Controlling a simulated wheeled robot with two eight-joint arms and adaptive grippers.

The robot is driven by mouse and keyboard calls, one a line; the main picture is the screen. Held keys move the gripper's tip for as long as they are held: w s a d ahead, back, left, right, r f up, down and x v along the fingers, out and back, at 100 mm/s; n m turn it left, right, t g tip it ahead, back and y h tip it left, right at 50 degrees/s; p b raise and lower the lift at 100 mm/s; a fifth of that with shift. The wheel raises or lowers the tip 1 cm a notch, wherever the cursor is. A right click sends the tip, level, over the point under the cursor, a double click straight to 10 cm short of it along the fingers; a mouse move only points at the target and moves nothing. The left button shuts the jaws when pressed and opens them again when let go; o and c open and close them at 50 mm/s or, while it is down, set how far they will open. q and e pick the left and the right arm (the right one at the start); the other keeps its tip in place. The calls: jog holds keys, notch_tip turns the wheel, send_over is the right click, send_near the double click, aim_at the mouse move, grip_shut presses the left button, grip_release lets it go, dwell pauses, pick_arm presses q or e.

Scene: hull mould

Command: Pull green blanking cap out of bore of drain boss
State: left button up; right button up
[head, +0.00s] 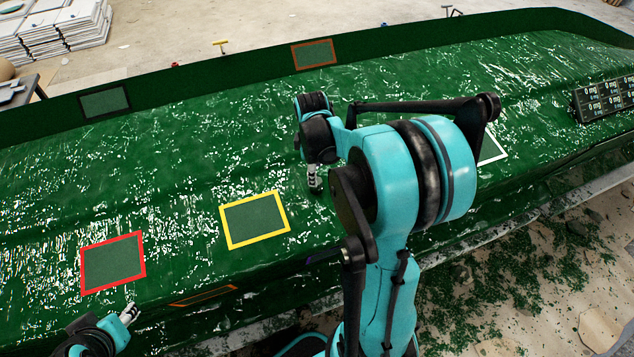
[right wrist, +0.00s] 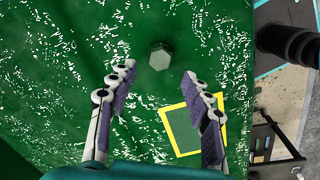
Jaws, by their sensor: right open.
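A pale grey-green hexagonal piece (right wrist: 159,57) stands on the glossy green hull surface in the right wrist view. I cannot tell whether it is the drain boss, the blanking cap or both together. My right gripper (right wrist: 158,82) is open, its two fingers spread left and right, with the hexagon just beyond the fingertips and roughly centred between them. Nothing is between the pads. In the head view my right gripper (head: 315,180) points down over the hull, and the hexagon is not visible there. My left gripper (head: 129,314) is at the lower left, its finger opening unclear.
The green hull mould (head: 200,160) carries a yellow frame (head: 225,228), a red frame (head: 83,270) and a white frame (head: 497,155). A dark panel (head: 603,98) stands at the right. The hull around the hexagon is otherwise clear.

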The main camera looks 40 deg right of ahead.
jog(key=shift+w+f, duration=0.1)
jog(key=shift+f, duration=0.5)
jog(key=f, duration=0.1)
jog(key=f+b, duration=0.1)
jog(key=f, duration=0.1)
jog(key=d+f+b, duration=0.1)
jog(key=shift+w+f, duration=0.1)
jog(key=shift+f, duration=0.3)
jog(key=shift+r, duration=0.1)
jog(key=shift+a, duration=0.1)
jog(key=c, duration=1)
